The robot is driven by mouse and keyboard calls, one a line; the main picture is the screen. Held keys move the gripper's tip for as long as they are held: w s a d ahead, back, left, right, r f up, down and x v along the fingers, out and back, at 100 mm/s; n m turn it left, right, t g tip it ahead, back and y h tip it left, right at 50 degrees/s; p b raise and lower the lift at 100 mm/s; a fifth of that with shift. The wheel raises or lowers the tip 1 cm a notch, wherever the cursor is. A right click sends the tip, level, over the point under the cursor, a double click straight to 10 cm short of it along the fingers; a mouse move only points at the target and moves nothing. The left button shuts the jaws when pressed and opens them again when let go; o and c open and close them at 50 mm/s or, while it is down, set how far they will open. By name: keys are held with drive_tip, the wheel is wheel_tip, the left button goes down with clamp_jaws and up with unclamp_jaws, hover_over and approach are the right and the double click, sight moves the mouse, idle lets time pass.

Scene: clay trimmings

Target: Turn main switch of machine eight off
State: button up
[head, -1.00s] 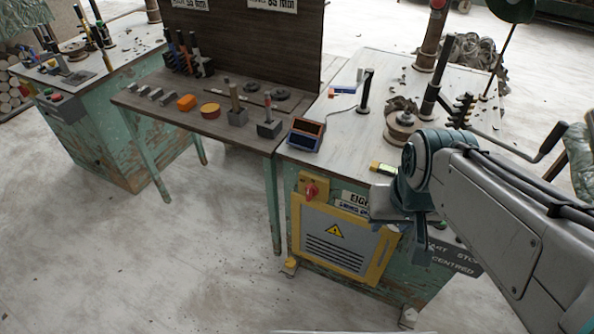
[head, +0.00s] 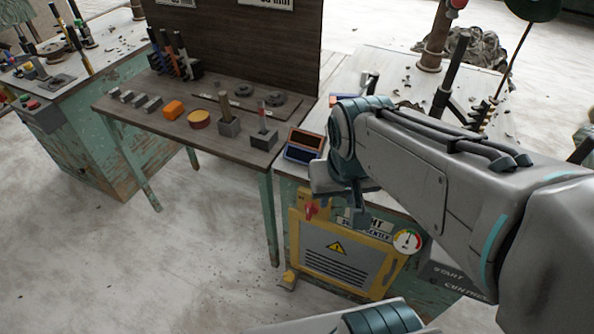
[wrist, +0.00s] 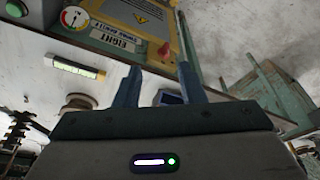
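The red main switch (head: 311,210) sits on a yellow plate at the upper left of machine eight's front, left of the EIGHT sign (head: 372,222). In the wrist view, which is upside down, the red switch (wrist: 166,48) shows beyond my fingertips, close to the gap between them. I cannot tell its exact turn position. My gripper (wrist: 160,80) is open and empty, with its two blue fingers apart. In the head view my gripper (head: 350,205) hangs at the machine's top front edge, right of the switch and apart from it; its fingers are partly hidden.
A round gauge (head: 407,241) is on the machine's front, right of the sign. A grey panel (head: 335,262) with a warning triangle and yellow frame lies below. A blue and orange bin (head: 304,145) stands on the machine top. A wooden bench (head: 150,118) with tools adjoins at left.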

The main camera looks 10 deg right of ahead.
sight(308, 210)
drive_tip(key=w+a+f+m+h+b, duration=0.1)
drive_tip(key=w+a+f+m+b, duration=0.15)
drive_tip(key=w+f+b, duration=0.65)
drive_tip(key=w+a+f+m+h+b, duration=0.1)
drive_tip(key=w+f+m+b, duration=0.3)
drive_tip(key=w+f+b, duration=0.55)
drive_tip(key=shift+t, duration=0.4)
drive_tip(key=s+b+x, duration=0.1)
drive_tip(key=x, duration=0.4)
drive_tip(key=s+b+x, duration=0.1)
drive_tip(key=b+x, duration=0.1)
drive_tip(key=x, duration=0.2)
drive_tip(key=s+d+f+b+x, duration=0.1)
drive_tip(key=b+x, duration=0.1)
drive_tip(key=x, duration=0.3)
drive_tip(key=shift+f, duration=0.2)
clamp_jaws()
